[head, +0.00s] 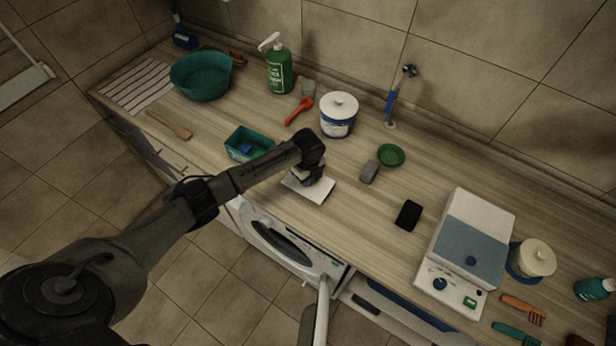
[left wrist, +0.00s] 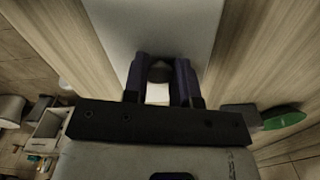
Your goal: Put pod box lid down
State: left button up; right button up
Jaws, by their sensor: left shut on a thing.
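The pod box lid is a flat white plate (head: 312,190) with a dark grey knob (left wrist: 160,71). It lies level at the counter's front edge; I cannot tell whether it touches the wood. My left gripper (head: 308,176) is above it, shut on the knob; in the left wrist view the two fingers (left wrist: 161,80) stand on either side of the knob, and the white plate (left wrist: 150,25) spreads beyond them. The open teal box (head: 237,152) with blue pieces inside stands just left of the lid. My right gripper is not in view.
Behind the lid stand a white tub (head: 338,118), a red scoop (head: 299,111) and a green soap bottle (head: 279,68). To the right are a grey block (head: 369,172), a green dish (head: 391,154) and a black pad (head: 408,215). Bare counter lies between the lid and the black pad.

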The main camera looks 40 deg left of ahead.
pick_arm(q)
jog(key=shift+f, duration=0.3)
jog(key=shift+f, duration=0.2)
jog(key=o, duration=0.9)
jog(key=shift+r, duration=0.1)
